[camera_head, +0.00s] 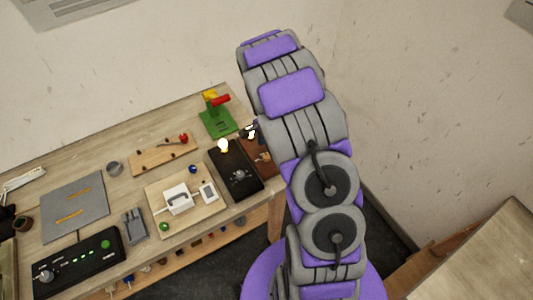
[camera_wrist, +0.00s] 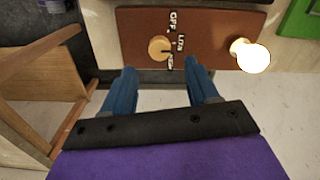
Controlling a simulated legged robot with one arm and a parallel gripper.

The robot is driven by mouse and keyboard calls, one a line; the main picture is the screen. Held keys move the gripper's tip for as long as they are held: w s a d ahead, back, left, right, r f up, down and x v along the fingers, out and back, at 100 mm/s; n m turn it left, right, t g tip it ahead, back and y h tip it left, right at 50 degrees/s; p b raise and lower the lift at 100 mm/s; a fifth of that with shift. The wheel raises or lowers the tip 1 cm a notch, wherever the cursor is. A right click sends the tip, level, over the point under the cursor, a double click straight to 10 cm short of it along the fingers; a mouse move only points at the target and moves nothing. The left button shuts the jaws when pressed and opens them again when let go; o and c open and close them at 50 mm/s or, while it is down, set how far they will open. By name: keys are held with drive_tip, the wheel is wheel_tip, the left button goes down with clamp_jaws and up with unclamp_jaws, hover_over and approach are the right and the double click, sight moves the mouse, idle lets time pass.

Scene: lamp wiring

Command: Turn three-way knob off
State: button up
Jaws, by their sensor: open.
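The three-way knob (camera_wrist: 160,48) is a round tan dial on a brown board (camera_wrist: 130,30) in the wrist view. Labels OFF, LOW and a third, partly covered word run down its right side. A dark mark on the dial points right, toward the lower labels. A lit bulb (camera_wrist: 253,57) stands at the board's right end. My gripper (camera_wrist: 162,88) is open and empty, its two blue fingers apart, just below the knob in the picture and not touching it. In the head view the brown board (camera_head: 265,168) is partly hidden behind my arm.
A green base (camera_head: 217,122) with a red and yellow part is behind. Several other devices cover the table's left. A wooden stool-like piece (camera_wrist: 45,85) shows left in the wrist view.

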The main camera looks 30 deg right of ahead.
sight(267, 155)
wheel_tip(267, 155, down, 4)
drive_tip(key=shift+d+f, duration=0.1)
drive_tip(key=shift+d, duration=0.05)
drive_tip(key=shift+a+f, duration=0.6)
drive_tip(key=shift+a, duration=0.25)
drive_tip(key=shift+d, duration=0.8)
drive_tip(key=c, duration=0.3)
drive_tip(key=shift+c, duration=0.8)
drive_tip(key=shift+a, duration=0.35)
drive_tip(key=c, duration=0.6)
